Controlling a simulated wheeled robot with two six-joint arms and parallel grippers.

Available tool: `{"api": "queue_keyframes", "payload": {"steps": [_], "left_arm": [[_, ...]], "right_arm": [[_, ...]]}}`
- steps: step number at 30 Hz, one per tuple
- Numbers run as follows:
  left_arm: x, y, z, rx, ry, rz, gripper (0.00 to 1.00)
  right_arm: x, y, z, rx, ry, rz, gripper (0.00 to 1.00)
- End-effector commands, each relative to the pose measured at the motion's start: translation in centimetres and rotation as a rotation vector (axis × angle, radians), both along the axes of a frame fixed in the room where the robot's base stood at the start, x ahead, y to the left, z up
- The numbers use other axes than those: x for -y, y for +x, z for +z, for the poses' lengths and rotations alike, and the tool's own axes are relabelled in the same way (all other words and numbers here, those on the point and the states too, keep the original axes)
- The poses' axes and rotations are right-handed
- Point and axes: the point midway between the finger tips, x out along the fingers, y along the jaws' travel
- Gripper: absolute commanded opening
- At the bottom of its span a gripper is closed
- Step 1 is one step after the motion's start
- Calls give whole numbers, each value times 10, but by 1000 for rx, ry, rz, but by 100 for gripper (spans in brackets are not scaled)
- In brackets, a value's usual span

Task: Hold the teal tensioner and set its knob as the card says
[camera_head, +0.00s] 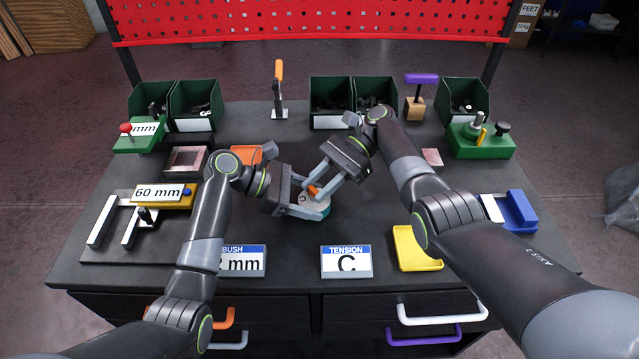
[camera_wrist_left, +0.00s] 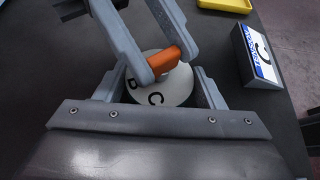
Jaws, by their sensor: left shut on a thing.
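The teal tensioner (camera_head: 322,214) stands on the table's middle, mostly hidden by my grippers. My left gripper (camera_head: 306,206) is shut on its body. In the left wrist view, the left fingers (camera_wrist_left: 160,92) flank its white dial (camera_wrist_left: 172,92), which shows the letters B and C. Its orange knob (camera_wrist_left: 164,61) lies between the fingertips of my right gripper (camera_head: 322,186), which comes from above. Those fingers stand apart at the knob's two sides; whether they press on it I cannot tell. The tension card (camera_head: 346,262) reads C and stands in front.
A bush card (camera_head: 240,260) and a yellow tray (camera_head: 415,248) flank the tension card. Green bins (camera_head: 197,105) line the back. Green fixtures (camera_head: 482,141), a blue block (camera_head: 517,210) and a 60 mm gauge (camera_head: 163,195) stand at the sides.

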Motion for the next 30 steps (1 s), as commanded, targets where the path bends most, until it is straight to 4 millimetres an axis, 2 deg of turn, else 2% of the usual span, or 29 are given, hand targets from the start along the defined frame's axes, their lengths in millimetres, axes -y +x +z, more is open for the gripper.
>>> {"api": "queue_keyframes", "payload": {"steps": [3,14,25,30], "left_arm": [[0,0,0,-1,0,0,50],[0,0,0,-1,0,0,50],[0,0,0,-1,0,0,50],[0,0,0,-1,0,0,50]], "right_arm": [[1,0,0,0,-1,-1,40],[0,0,-1,1,0,-12,40],[2,-2,-1,2,0,-132,40],[29,15,14,0,-5,-137,40]]}}
